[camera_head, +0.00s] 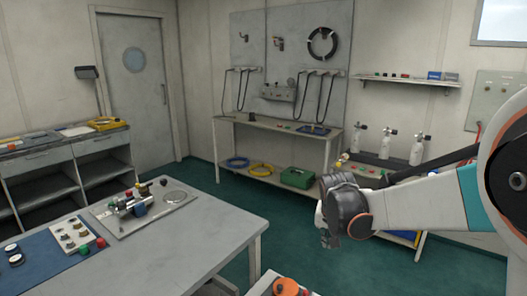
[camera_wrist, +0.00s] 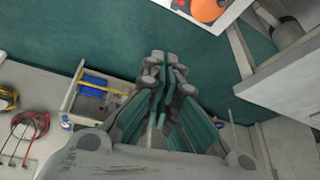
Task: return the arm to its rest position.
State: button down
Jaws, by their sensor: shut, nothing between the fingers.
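My arm reaches in from the right edge of the head view, roughly level, with my gripper (camera_head: 328,240) at its left end, hanging downward. The gripper is to the right of the grey table and appears in the air, apart from it. In the wrist view my gripper (camera_wrist: 165,68) has its fingers together with nothing between them. Below the fingertips the green floor (camera_wrist: 100,30) shows. The finger pads are partly hidden by the wrist in the head view.
A grey table (camera_head: 190,255) with a valve assembly (camera_head: 132,203) stands at the left front. A white unit with an orange round part (camera_head: 286,286) is below my gripper. A workbench (camera_head: 275,128) and white cylinders (camera_head: 417,150) stand behind. Green floor is open between the tables.

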jog(key=s+r+n+t, duration=0.1)
jog(key=s+r+n, duration=0.1)
jog(key=s, duration=1.3)
jog(key=s+r+n+t+y, duration=0.1)
jog(key=s+r, duration=0.4)
jog(key=s, duration=1)
jog(key=shift+s+d+n+t, duration=0.2)
jog(key=shift+s+n+t, duration=0.1)
jog(key=shift+n, duration=0.4)
